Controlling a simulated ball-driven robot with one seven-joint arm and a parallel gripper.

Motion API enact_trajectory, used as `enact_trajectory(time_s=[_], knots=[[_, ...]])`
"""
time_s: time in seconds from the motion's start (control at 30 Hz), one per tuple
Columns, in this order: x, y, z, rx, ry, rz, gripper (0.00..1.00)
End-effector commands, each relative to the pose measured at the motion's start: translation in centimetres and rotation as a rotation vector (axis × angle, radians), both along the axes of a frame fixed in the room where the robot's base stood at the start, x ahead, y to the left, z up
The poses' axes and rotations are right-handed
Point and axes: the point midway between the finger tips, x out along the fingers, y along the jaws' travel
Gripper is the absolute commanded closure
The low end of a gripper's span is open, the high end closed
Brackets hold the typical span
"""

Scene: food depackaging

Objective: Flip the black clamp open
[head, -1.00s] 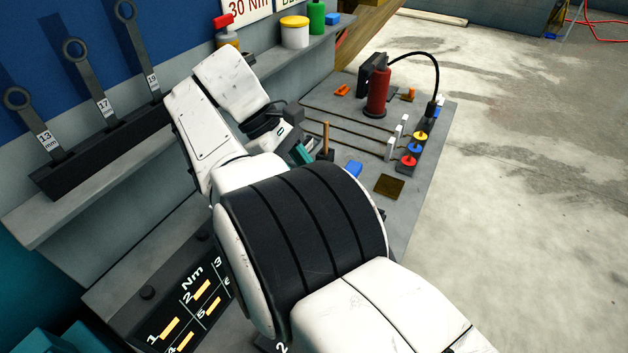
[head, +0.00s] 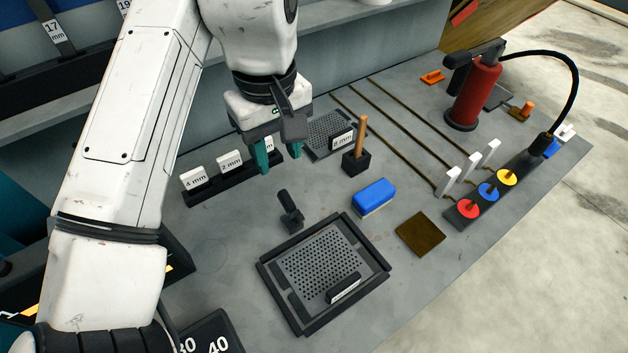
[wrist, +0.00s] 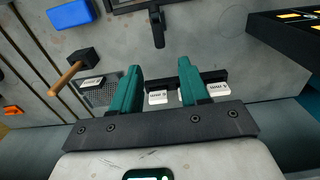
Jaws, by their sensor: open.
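The black clamp (head: 290,210) stands on the grey bench at the back edge of a black-framed tray (head: 265,272). Its dark handle leans up toward the back left. In the wrist view the clamp (wrist: 157,27) shows at the top middle, beyond the fingertips. My gripper (head: 279,158) has two teal fingers, spread apart with nothing between them. It hangs above the bench, behind the clamp in the head view, and does not touch it. The fingers also show in the wrist view (wrist: 159,70).
A perforated plate (head: 318,262) lies in the tray. A rack of labelled white blocks (head: 230,162) stands below my gripper. A blue block (head: 374,196), a wooden-handled tool in a black holder (head: 359,150) and a red extinguisher-like bottle (head: 474,92) stand to the right.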

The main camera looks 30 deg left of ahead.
Motion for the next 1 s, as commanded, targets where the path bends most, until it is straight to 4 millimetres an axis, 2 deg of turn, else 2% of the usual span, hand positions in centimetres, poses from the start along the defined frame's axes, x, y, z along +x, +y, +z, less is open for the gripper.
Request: enact_trajectory(time_s=[0.17,0.5,0.7,1.0], knots=[[-0.2,-0.2,-1.4,-0.001,0.003,-0.005,0.55],[-0.3,-0.1,-7.1,0.000,0.004,-0.003,0.55],[-0.2,-0.1,-9.8,0.000,0.003,-0.003,0.55],[-0.2,-0.1,-10.9,0.002,0.001,-0.004,0.55]])
